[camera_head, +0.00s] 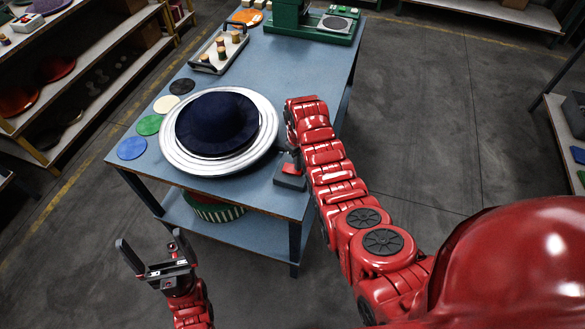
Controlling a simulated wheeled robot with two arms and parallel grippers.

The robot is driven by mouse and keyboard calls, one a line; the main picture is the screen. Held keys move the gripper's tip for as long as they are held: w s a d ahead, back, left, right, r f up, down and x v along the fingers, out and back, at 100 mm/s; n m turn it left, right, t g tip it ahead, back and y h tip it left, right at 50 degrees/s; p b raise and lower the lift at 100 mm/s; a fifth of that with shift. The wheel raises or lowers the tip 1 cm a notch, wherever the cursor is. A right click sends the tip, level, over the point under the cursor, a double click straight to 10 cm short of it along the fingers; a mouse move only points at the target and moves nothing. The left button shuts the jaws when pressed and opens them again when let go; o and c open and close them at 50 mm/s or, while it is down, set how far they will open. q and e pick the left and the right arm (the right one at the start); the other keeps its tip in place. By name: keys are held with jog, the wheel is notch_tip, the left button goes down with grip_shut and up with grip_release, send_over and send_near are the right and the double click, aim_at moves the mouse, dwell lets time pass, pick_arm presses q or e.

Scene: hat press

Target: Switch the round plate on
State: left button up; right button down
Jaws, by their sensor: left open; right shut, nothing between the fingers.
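The round plate (170,160) is a wide silvery disc with stepped rings on the blue table. A dark navy hat (217,122) with a brim lies on its middle. A small grey box (289,181) with a red part on top sits at the table's right edge, just right of the plate. My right gripper (291,148) points down between the plate and my arm, close above the box. It is shut and empty, and largely hidden by my arm; I cannot tell if it touches the red part. My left gripper (153,247) is open and empty, in front of the table.
Blue, green, cream and black discs (148,125) lie along the plate's left side. A tray (219,50) with several spools and a green machine (312,22) stand farther back. A striped round container (215,208) is on the lower shelf. Shelving (85,75) stands at left.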

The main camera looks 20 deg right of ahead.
jog(key=shift+f+b, duration=0.3)
jog(key=shift+f, duration=0.15)
jog(key=shift+r, duration=0.15)
jog(key=shift+r+p, duration=0.7)
jog(key=shift+r, duration=0.65)
jog(key=shift+r+p, duration=0.55)
jog(key=shift+r, duration=1.5)
